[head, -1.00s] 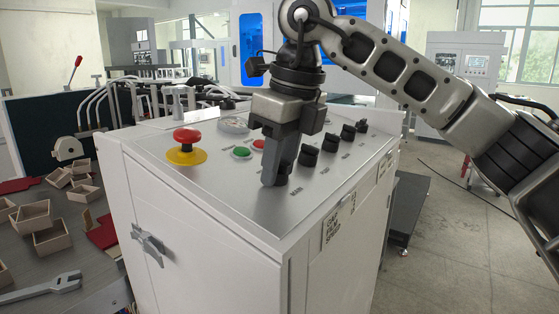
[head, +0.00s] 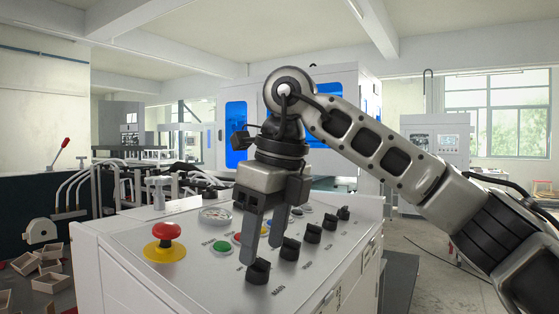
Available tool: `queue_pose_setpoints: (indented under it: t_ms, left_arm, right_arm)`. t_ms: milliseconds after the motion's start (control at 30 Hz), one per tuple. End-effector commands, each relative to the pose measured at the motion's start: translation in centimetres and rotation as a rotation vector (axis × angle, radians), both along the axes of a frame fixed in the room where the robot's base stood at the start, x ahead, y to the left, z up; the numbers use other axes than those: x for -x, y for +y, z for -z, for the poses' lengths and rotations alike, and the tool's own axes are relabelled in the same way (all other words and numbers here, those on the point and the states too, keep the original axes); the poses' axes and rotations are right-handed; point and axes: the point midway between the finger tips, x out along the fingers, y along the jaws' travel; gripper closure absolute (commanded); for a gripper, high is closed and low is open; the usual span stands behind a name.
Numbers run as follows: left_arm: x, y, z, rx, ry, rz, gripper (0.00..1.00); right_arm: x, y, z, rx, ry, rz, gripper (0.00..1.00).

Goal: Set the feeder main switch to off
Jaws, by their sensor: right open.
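The control panel (head: 205,283) is the sloped top of a white cabinet. A row of black rotary knobs runs along its right side. The nearest knob is the main switch (head: 258,272), with a small label beside it that seems to read MAIN. Its exact pointer direction is hard to tell. My right gripper (head: 262,252) points down over this knob, its two fingers apart with nothing between them. The fingertips are just above and behind the knob; whether they touch it I cannot tell. My left gripper is not in view.
More black knobs (head: 290,249) stand close to the right of the fingers. A red mushroom button on a yellow base (head: 165,240), a green button (head: 222,248) and a round gauge (head: 214,215) are on the left. Small wooden boxes (head: 48,283) lie at far left.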

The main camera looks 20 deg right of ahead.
Motion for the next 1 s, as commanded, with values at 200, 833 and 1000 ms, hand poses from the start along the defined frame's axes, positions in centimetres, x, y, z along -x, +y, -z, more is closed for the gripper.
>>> queue_pose_setpoints:
  t_ms: [200,833,1000]
  left_arm:
    - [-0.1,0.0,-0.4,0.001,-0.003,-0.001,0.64]
    - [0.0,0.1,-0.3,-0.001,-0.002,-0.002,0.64]
    - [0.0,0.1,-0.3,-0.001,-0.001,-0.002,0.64]
  right_arm:
    - [1.0,-0.7,-5.7,0.0,-0.007,0.004,0.48]
    - [2.1,-1.7,-12.2,-0.001,-0.002,-0.001,0.48]
    - [2.1,-1.7,-12.1,-0.001,-0.001,0.0,0.48]
